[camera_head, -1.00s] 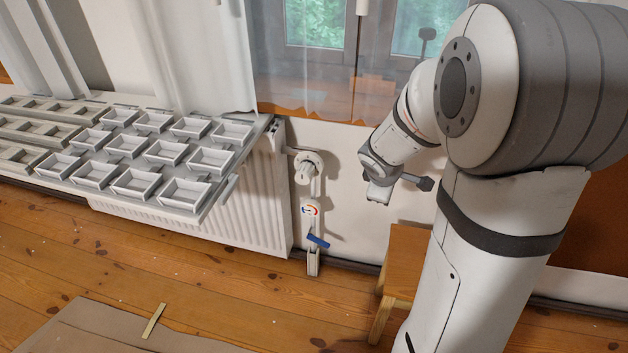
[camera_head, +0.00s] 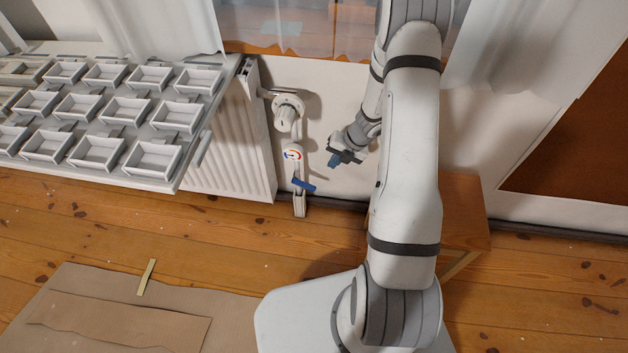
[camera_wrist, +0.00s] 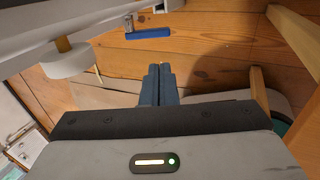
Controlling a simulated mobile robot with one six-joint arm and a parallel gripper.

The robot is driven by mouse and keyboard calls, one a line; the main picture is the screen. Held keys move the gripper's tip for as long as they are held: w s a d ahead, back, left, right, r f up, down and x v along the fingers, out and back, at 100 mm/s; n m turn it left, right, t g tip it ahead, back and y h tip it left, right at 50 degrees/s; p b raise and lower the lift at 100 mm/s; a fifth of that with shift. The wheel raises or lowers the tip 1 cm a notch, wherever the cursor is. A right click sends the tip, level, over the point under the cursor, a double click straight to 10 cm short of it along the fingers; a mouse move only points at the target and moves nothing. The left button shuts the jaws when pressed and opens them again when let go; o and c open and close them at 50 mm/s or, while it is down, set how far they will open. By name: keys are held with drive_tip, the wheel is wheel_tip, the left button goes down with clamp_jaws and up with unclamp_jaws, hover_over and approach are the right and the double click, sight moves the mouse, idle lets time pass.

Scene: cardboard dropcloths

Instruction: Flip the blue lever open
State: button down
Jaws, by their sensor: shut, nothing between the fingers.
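The blue lever (camera_head: 304,185) sits on the valve of a white pipe (camera_head: 299,205) beside the radiator, low on the wall. It lies across the pipe, tilted slightly down to the right in the head view. In the wrist view the blue lever (camera_wrist: 148,33) shows near the top, beyond the fingertips. My gripper (camera_head: 334,161) is right of the lever and a little higher in the picture, apart from it. In the wrist view my gripper (camera_wrist: 160,70) has its blue-grey fingers together, with nothing between them.
A round gauge (camera_head: 293,154) and a white knob (camera_head: 285,117) are on the pipe above the lever. The radiator (camera_head: 235,150) and a rack of white trays (camera_head: 152,158) stand left. A wooden stool (camera_head: 462,215) is right, behind my arm. Cardboard (camera_head: 115,320) covers the floor in front.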

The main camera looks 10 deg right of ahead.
sight(312, 187)
drive_tip(key=b+x, duration=0.7)
drive_tip(key=x, duration=0.7)
drive_tip(key=shift+s+a, duration=0.1)
drive_tip(key=shift+s, duration=0.05)
drive_tip(key=shift+f, duration=0.1)
